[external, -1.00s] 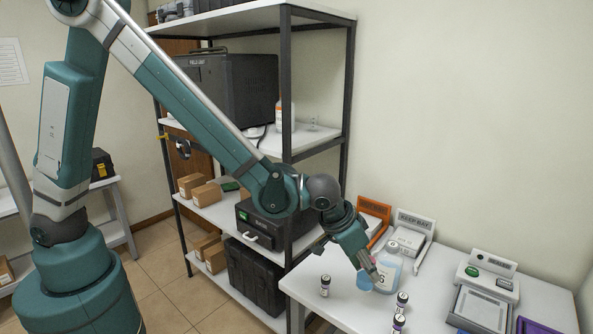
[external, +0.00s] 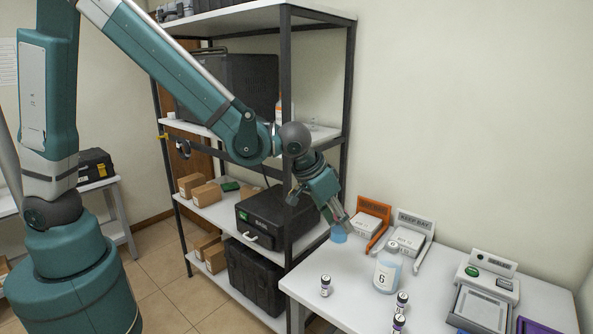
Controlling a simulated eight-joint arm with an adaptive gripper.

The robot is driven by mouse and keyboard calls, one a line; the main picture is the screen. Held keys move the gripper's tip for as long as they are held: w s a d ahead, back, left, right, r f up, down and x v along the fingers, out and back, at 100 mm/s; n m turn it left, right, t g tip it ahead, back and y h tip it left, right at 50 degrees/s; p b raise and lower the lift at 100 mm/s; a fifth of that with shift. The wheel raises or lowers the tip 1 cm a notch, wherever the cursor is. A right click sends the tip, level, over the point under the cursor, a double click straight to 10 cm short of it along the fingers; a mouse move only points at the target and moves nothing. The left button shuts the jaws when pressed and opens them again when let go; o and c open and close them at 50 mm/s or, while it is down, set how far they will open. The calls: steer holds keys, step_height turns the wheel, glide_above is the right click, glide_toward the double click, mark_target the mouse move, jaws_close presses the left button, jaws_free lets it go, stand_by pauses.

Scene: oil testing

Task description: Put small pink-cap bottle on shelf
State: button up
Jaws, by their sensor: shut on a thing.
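My gripper (external: 338,222) points down and is shut on a small light-blue bottle (external: 338,237). It holds the bottle above the table's back left corner, to the right of the shelf rack. The fingers cover the bottle's upper part, so I cannot see a pink cap. The shelf rack (external: 348,70) has dark posts and several white boards. One middle board (external: 322,137) carries a partly hidden white bottle with an orange-red cap (external: 281,110).
The white table (external: 350,305) holds a larger bottle marked 6 (external: 387,272), several small dark-labelled vials (external: 325,286), an orange-framed tray (external: 371,222), a grey tray (external: 410,235) and a scale (external: 482,305). A black case (external: 265,220) fills much of the lower shelf.

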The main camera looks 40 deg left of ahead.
steer(key=s+a+r+n+y+p, duration=0.1)
steer(key=a+r+p, duration=0.4)
steer(key=a+r, duration=0.3)
steer(key=s+a+r+n+p, duration=0.2)
steer(key=a+r+p, duration=0.3)
steer(key=a, duration=1)
steer(key=s+a+r+n+y+p, duration=0.1)
steer(key=s+a+r+n+p, duration=0.1)
steer(key=a+r+p, duration=0.4)
steer(key=a+r, duration=0.5)
steer(key=shift+s+a+r+t+y, duration=0.15)
steer(key=shift+a+t+y, duration=0.15)
steer(key=w+b, duration=0.2)
steer(key=w, duration=3)
steer(key=shift+f+b, duration=0.45)
steer(key=shift+f, duration=1.3)
steer(key=shift+f, duration=0.2)
